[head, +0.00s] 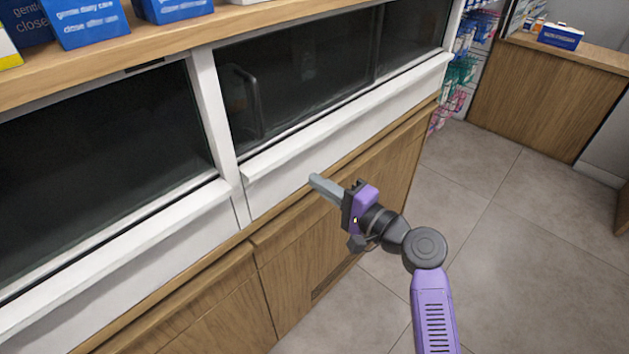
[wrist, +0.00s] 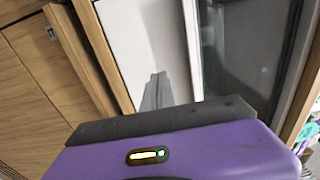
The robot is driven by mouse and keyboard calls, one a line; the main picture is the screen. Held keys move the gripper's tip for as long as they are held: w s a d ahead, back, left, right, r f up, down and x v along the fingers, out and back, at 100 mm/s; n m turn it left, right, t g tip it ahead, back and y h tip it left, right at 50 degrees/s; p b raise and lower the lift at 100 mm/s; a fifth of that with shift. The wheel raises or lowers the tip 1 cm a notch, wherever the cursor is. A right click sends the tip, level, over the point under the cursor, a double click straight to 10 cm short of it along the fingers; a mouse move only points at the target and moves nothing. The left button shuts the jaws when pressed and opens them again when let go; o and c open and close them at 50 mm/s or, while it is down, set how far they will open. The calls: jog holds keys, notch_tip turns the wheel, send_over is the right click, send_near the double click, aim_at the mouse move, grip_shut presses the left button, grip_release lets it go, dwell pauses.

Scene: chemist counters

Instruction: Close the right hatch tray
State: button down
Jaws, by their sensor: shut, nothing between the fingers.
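The right hatch tray (head: 345,121) is the long white front below the right dark window in the head view. Its upper lip juts out a little, but I cannot tell how far the tray is open. My gripper (head: 314,180) is shut and empty, in front of the white front near its lower edge. In the wrist view, my gripper's fingers (wrist: 156,80) are together and point at a white panel (wrist: 145,35). I cannot tell whether the fingertips touch it.
The left white tray (head: 120,265) is beside it, past a white post (head: 212,110). A wooden counter top (head: 150,48) with blue boxes (head: 88,20) runs above. Wooden cabinet doors (head: 210,310) are below. The tiled floor (head: 500,240) to the right is clear.

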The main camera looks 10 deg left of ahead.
jog(key=s+d+t+h, duration=0.3)
jog(key=d+t+h, duration=0.2)
jog(key=d, duration=0.9)
jog(key=s+d+f+n+t+h, duration=0.1)
jog(key=s+d+f+h, duration=0.2)
jog(key=s+d, duration=0.25)
jog(key=s+d+f+t+h, duration=0.1)
jog(key=s+d+f+h, duration=0.25)
jog(key=s, duration=0.25)
jog(key=s+d+n+g+h, duration=0.1)
jog(key=s+n, duration=0.2)
jog(key=s, duration=1.3)
jog(key=s+d+r+n+g+h, duration=0.1)
jog(key=s+d+n+h, duration=0.1)
jog(key=s, duration=1.4)
jog(key=shift+s+r+n+g+b, duration=0.3)
jog(key=shift+s+n+g+b, duration=0.1)
jog(key=shift+n, duration=0.2)
